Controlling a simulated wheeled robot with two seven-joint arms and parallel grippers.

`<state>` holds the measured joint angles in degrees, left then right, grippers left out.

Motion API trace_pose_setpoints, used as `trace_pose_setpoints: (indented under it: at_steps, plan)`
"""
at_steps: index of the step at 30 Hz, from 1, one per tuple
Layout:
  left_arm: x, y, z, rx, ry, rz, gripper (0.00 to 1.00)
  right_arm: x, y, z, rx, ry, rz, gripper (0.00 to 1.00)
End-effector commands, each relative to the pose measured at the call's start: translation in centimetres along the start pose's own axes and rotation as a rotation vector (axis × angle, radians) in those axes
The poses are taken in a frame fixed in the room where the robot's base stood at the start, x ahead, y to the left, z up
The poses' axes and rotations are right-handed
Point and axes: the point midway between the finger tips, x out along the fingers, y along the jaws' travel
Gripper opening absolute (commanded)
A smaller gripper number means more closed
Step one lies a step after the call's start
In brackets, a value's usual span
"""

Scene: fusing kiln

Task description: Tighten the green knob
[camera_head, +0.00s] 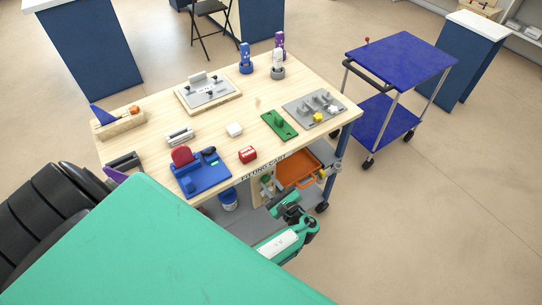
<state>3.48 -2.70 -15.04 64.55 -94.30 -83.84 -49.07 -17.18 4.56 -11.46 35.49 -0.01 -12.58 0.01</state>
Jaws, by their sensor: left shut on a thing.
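The green knob (265,179) is on the front of the fitting cart, below the tabletop edge, small and partly hidden by my gripper. My left gripper (274,190) reaches up to it from the lower right and is shut on it. The dark fingers cover part of the knob, so its exact turn cannot be told. My right gripper is not in view.
An orange tray (298,170) sits under the top, right of the knob. A blue trolley (402,57) stands behind right, with open floor between.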

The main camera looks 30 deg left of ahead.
Motion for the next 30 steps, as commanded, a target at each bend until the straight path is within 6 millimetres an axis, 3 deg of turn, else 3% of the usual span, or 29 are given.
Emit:
trace_pose_setpoints:
  at_steps: [15,30]
  plan:
    - [-0.2,0.3,0.3,0.49,0.004,-0.003,0.04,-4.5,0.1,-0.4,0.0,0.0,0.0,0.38]
    - [-0.2,0.7,0.2,0.815,0.005,-0.003,0.04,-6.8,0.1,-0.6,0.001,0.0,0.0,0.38]
